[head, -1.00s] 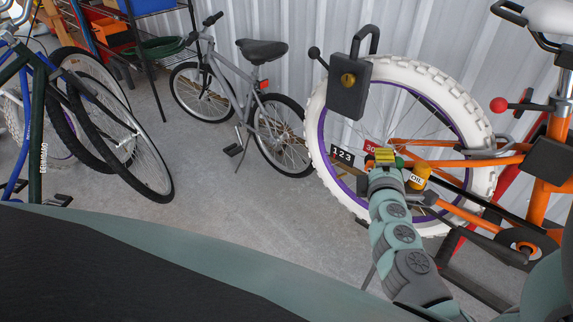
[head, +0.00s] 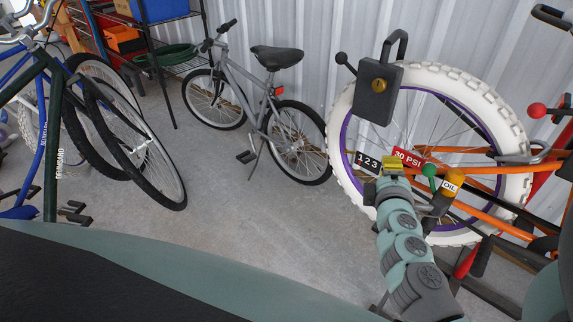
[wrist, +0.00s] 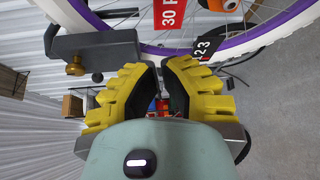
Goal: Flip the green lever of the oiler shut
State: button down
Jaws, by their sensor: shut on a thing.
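The oiler (head: 452,183) is a yellow cup marked OIL on a dark body, in front of the white-tyred wheel. Its green lever (head: 429,170) shows as a round knob just left of and slightly above the cup. My gripper (head: 393,162), with yellow fingers, is left of the green knob, with a visible gap between them. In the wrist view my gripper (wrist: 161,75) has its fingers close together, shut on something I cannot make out. The green knob is not visible in the wrist view.
A padlock-like dark box (head: 379,93) hangs above my gripper; it also shows in the wrist view (wrist: 100,52). A 123 plate (head: 368,162) and red 30 PSI tag (head: 408,156) are close by. A grey bicycle (head: 270,125) stands left. Floor between is free.

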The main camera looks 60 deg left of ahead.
jog(key=w+d+v, duration=0.1)
jog(key=v, duration=0.7)
jog(key=shift+b, duration=0.4)
